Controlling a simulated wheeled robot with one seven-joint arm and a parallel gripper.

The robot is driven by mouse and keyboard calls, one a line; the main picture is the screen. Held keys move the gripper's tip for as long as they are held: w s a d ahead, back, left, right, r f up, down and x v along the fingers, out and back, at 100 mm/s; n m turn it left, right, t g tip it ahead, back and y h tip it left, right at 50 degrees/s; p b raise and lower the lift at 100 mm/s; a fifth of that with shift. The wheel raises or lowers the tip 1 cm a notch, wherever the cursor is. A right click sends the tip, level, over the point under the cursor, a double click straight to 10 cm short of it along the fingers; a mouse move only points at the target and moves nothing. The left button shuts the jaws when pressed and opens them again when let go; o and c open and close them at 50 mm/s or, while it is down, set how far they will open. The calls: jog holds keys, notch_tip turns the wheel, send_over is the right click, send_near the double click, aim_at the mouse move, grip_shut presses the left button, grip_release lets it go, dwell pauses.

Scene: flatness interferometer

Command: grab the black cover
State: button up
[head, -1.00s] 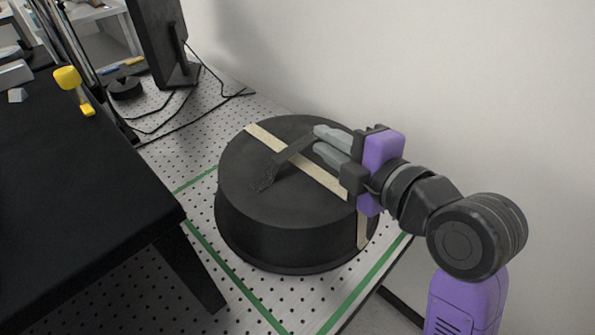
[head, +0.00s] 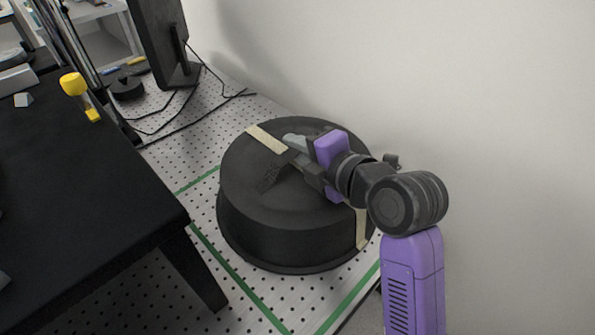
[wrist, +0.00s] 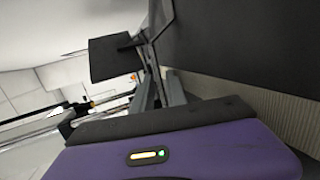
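The black cover (head: 275,235) is a wide round drum with a pale tape strip over its top and down its side. It stands on the perforated table. A dark raised handle (head: 271,178) crosses its top. My gripper (head: 293,150) is low over the cover at the handle, its grey fingers partly hidden by my purple gripper body. In the wrist view, the two grey fingers (wrist: 161,88) stand apart with a gap between them, close to the handle. The cover's dark top (wrist: 245,45) fills the right of that view. Contact with the handle cannot be made out.
A black table (head: 85,180) with a yellow-headed object (head: 74,84) stands at left. A monitor (head: 158,40) and cables are behind on the perforated table (head: 185,150). Green lines mark the surface around the cover. A white wall rises close behind the cover.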

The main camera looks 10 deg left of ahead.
grip_shut()
jog(key=shift+r, duration=0.1)
dwell(1.3)
